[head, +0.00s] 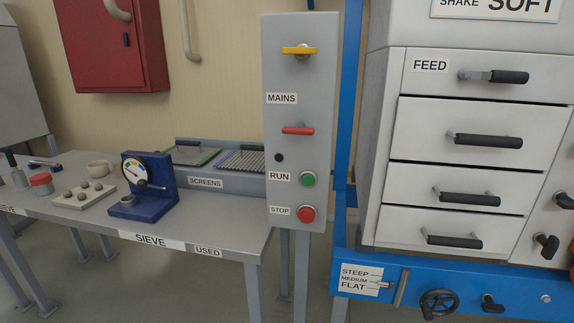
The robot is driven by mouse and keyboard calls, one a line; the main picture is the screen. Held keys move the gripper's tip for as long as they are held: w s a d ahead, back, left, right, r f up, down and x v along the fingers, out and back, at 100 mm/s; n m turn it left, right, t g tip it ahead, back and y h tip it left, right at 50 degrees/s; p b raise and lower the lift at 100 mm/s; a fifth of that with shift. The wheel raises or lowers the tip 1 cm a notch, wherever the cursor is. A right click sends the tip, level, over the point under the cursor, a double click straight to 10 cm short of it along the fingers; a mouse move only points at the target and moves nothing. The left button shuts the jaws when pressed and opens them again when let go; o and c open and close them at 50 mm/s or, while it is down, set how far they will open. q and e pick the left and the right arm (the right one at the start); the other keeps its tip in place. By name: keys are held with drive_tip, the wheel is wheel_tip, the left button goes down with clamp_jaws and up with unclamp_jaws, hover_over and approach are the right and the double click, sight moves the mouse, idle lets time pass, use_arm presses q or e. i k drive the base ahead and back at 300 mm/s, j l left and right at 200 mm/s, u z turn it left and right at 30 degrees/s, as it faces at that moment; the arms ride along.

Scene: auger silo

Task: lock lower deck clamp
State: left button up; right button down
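A white machine with stacked drawers (461,128) stands at the right on a blue base frame (440,281). Each drawer front has a black bar handle; the top one (495,76) is marked FEED. Two black clamp-like handles (546,247) and (564,201) sit at the machine's lower right, the upper one cut by the picture edge. I cannot tell which is the lower deck clamp, nor whether either is locked. Another black handle (492,304) and a black handwheel (439,304) are on the blue frame. Neither of my grippers is in view.
A grey control panel (299,210) with a yellow switch, a red MAINS handle and RUN and STOP buttons stands left of the machine. A table (224,229) with a blue gauge stand (150,187) and screens is further left. A red cabinet (110,43) hangs behind.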

sight(551, 245)
drive_tip(key=z, duration=1.7)
